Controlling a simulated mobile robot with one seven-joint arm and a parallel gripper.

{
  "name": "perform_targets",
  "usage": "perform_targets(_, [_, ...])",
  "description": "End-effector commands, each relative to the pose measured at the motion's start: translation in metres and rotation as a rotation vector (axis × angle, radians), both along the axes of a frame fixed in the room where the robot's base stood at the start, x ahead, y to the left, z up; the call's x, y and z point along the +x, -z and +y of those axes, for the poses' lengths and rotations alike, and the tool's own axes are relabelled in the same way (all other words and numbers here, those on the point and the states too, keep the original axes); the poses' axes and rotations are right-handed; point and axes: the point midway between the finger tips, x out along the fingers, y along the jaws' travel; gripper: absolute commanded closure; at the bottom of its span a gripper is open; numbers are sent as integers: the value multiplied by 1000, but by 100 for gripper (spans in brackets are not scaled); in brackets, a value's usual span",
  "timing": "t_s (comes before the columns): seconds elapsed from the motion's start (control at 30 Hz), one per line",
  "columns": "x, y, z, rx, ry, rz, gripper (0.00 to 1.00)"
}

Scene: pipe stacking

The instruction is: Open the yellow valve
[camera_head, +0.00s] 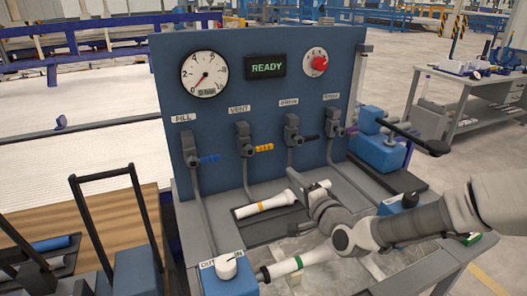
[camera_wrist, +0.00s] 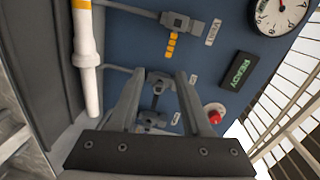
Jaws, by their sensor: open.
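The yellow valve (camera_head: 263,148) sits under the VENT label on the blue panel, its yellow handle pointing sideways to the right. In the wrist view the yellow handle (camera_wrist: 171,46) shows beyond the fingers, above and apart from them. My gripper (camera_head: 318,190) is in front of the panel, below and to the right of the yellow valve, above the work surface. In the wrist view its two fingers (camera_wrist: 160,82) are spread with nothing held between them. The black valve (camera_head: 308,138) appears beyond the gap between the fingers.
A blue-handled valve (camera_head: 209,158) is left of the yellow one; a purple-handled valve (camera_head: 350,130) is farther right. A white pipe with a yellow band (camera_head: 264,206) lies near my gripper. A green-banded pipe (camera_head: 298,264) lies nearer. The panel has a gauge (camera_head: 205,74) and READY display (camera_head: 266,67).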

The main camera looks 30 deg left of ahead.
Motion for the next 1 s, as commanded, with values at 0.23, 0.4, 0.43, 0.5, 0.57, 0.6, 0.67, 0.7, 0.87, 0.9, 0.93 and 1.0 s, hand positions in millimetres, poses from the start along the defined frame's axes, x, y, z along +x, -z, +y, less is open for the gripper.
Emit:
perform_targets(0.23, [7, -7, 8, 171, 24, 59, 51])
perform_targets(0.4, [16, -7, 20, 179, 25, 61, 51])
perform_targets(0.43, [19, -7, 23, 179, 25, 61, 51])
perform_targets(0.5, [26, -7, 33, 178, 25, 61, 51])
perform_targets(0.57, [33, -7, 41, 177, 24, 61, 51])
perform_targets(0.6, [37, -7, 47, 177, 24, 60, 51])
perform_targets(0.67, [44, -7, 55, 177, 24, 60, 51])
perform_targets(0.7, [48, -7, 61, 177, 24, 61, 51])
perform_targets(0.87, [65, -6, 81, 175, 25, 61, 51])
perform_targets(0.9, [69, -6, 86, 176, 25, 60, 51])
perform_targets(0.93, [72, -7, 90, 176, 25, 60, 51])
perform_targets(1.0, [78, -6, 99, 175, 24, 61, 51])
